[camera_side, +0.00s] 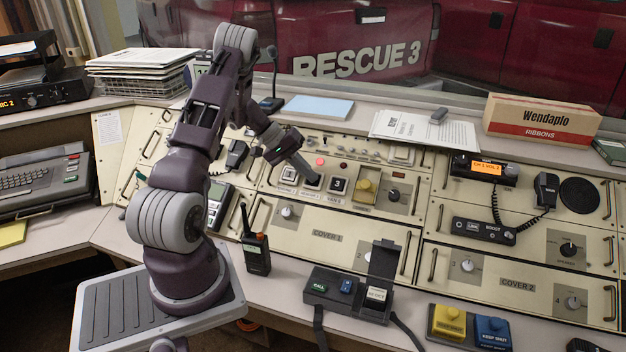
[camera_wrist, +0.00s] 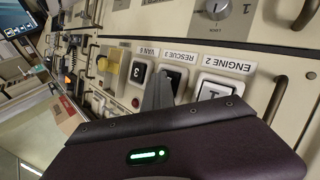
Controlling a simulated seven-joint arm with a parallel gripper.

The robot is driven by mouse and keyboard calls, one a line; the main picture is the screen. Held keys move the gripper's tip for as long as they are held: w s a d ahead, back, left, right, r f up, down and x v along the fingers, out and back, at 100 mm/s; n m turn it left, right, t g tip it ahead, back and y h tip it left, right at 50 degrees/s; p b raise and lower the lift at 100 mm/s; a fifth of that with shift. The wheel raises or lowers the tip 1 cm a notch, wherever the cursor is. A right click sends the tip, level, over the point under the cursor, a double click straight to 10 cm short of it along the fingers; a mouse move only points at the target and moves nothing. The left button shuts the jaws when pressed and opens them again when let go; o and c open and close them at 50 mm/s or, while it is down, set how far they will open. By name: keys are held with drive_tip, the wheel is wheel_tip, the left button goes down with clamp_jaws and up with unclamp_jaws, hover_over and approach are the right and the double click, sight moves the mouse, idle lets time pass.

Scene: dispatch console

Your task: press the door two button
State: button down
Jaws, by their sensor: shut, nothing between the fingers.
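A row of three door buttons sits on the sloped console panel. In the side view, the one marked 1 (camera_side: 289,173) is at left and the one marked 3 (camera_side: 338,185) at right.
Metal handles edge the panels. A radio (camera_side: 256,247) stands in front, and a call box (camera_side: 345,293) lies on the desk.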

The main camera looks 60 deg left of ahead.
idle(0.3)
drive_tip(key=shift+s+d+r, duration=0.2)
drive_tip(key=shift+r, duration=0.2)
drive_tip(key=shift+s+d+r, duration=0.15)
drive_tip(key=shift+r, duration=0.2)
drive_tip(key=shift+s+d+r, duration=0.3)
drive_tip(key=shift+s+r, duration=0.05)
drive_tip(key=shift+r, duration=0.35)
drive_tip(key=shift+s+d+r, duration=0.3)
drive_tip(key=shift+d+r, duration=0.05)
drive_tip(key=shift+r, duration=0.35)
drive_tip(key=shift+s+d+r, duration=0.3)
drive_tip(key=shift+s+r, duration=0.05)
drive_tip(key=shift+r, duration=0.35)
wheel_tip(320, 180, up, 8)
